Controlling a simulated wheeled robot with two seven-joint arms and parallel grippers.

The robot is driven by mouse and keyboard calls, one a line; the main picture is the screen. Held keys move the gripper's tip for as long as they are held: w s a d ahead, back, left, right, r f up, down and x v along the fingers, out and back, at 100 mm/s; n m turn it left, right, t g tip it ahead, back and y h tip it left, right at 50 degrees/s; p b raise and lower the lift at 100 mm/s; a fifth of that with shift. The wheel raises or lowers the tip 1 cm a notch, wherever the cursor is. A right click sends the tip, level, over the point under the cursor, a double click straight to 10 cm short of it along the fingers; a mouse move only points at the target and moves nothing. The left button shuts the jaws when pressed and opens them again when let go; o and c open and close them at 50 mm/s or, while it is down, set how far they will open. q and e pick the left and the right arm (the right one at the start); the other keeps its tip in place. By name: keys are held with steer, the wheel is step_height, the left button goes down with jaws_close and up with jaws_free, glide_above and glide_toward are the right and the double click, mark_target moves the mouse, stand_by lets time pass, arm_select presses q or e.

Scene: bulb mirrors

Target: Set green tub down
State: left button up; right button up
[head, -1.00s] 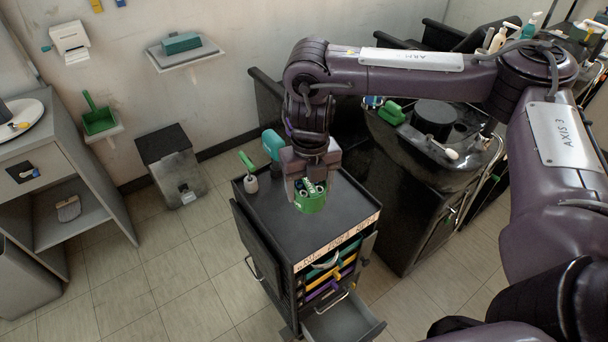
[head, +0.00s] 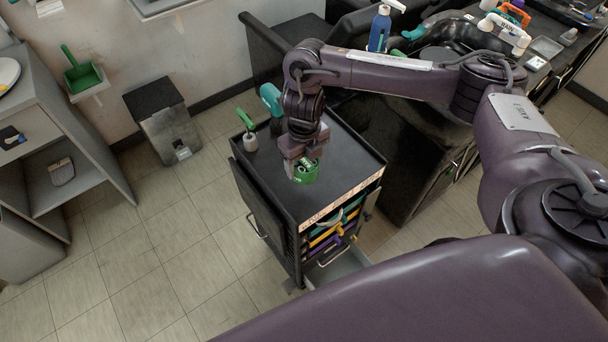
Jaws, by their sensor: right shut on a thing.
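The green tub (head: 307,173) is a small round pot with small things in it. It is at the black top of a drawer trolley (head: 345,160). My right gripper (head: 303,168) points down from above and is shut on the tub, hiding part of it. I cannot tell whether the tub's base touches the trolley top. My left gripper is not in view.
A green-handled brush in a white holder (head: 250,142) and a teal hairdryer (head: 271,99) stand at the trolley's back left. The trolley's right and front top is clear. A drawer (head: 338,268) is open low at the front. A black basin unit (head: 415,150) stands to the right.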

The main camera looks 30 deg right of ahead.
steer(key=shift+s+f, duration=0.15)
steer(key=shift+f, duration=0.6)
steer(key=shift+f+b, duration=0.7)
steer(key=shift+f, duration=1.2)
steer(key=shift+f, duration=0.1)
steer(key=o, duration=1)
